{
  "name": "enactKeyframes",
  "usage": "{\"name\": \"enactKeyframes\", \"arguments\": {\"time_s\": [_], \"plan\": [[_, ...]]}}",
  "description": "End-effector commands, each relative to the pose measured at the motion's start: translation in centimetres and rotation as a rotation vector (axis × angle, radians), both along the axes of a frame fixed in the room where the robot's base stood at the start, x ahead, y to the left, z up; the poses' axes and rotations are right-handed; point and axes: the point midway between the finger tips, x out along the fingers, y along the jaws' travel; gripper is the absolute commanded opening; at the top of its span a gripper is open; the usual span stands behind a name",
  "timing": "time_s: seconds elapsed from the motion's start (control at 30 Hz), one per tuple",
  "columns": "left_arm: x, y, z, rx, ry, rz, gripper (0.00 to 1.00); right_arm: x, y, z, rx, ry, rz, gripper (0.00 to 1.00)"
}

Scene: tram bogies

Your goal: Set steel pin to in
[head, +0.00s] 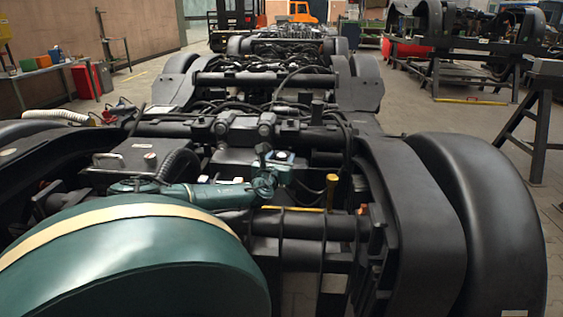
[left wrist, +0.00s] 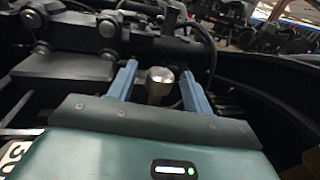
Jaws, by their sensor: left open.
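The steel pin (left wrist: 160,84) shows in the left wrist view as a short, bright metal piece with a rounded, wider head. It stands between the two blue fingers of my left gripper (left wrist: 159,72), with a gap on each side. My left gripper is open, and the pin's lower part is hidden behind the gripper's dark front plate. In the head view, my left gripper (head: 281,160) is over the middle of the near bogie frame. I cannot make out the pin for sure there. My right gripper is not in view.
Dark bogie beams and hoses surround the left gripper. A large black wheel cover (head: 490,215) is at the right. A workbench (head: 40,72) stands at the far left.

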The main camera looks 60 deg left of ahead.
Motion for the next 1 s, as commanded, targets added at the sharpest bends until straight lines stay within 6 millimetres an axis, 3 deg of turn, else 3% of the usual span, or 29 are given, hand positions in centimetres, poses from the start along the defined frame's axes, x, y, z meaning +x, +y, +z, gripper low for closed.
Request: {"name": "enactKeyframes", "arguments": {"time_s": [0.43,1.0], "plan": [[0.64,0.50,0.01,-0.002,-0.001,-0.001,0.50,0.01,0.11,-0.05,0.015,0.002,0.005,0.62],[0.63,0.49,0.03,-0.002,-0.001,-0.001,0.03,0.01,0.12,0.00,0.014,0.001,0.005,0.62]]}}
